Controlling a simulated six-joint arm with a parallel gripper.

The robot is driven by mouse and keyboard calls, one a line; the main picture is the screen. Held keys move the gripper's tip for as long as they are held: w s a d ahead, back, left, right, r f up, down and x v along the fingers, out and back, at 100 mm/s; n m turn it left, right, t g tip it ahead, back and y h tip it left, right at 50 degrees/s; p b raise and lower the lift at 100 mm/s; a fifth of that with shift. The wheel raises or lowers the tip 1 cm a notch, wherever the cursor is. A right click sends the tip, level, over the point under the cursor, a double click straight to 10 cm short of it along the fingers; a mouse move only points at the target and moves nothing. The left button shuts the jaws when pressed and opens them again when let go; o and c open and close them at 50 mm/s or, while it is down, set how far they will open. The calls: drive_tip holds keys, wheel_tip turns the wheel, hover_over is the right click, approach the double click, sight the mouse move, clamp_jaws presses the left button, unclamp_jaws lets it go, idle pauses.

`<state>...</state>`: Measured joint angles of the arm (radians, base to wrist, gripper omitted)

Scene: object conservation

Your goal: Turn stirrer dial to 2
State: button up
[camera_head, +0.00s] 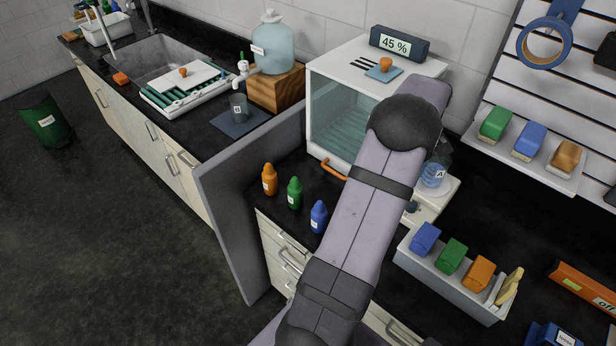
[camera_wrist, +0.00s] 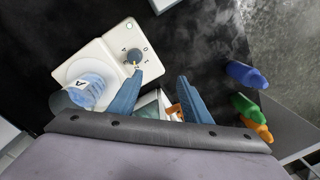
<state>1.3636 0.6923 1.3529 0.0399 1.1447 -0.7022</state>
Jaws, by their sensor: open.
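The white stirrer (camera_wrist: 112,40) is at the upper left of the wrist view, with its round dial (camera_wrist: 134,57) and small marks around it. The dial's pointer setting is too small to read surely. A clear beaker of blue liquid labelled A (camera_wrist: 88,88) stands on the stirrer plate. My gripper (camera_wrist: 160,82) is open and empty; its left finger is close beside the dial, but I cannot tell whether they touch. In the head view, the stirrer (camera_head: 446,190) is partly behind my arm, with the beaker (camera_head: 433,175) on it. My gripper is hidden there.
Orange (camera_head: 269,180), green (camera_head: 294,193) and blue (camera_head: 318,217) bottles stand left of my arm. A glass-fronted cabinet (camera_head: 375,60) is behind. A grey bin (camera_head: 455,283) with coloured blocks stands at right. Dark bench is free between the bottles and the stirrer.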

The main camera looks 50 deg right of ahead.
drive_tip(key=w+a+r+n+p, duration=0.1)
drive_tip(key=w+a+r+n, duration=0.1)
drive_tip(key=w+a, duration=0.5)
drive_tip(key=w+a+r+n+p, duration=0.1)
drive_tip(key=w+a+r, duration=0.2)
drive_tip(key=w+a, duration=0.5)
drive_tip(key=shift+w+a+n+y, duration=0.3)
drive_tip(key=shift+a+n, duration=0.1)
drive_tip(key=shift+a, duration=1.9)
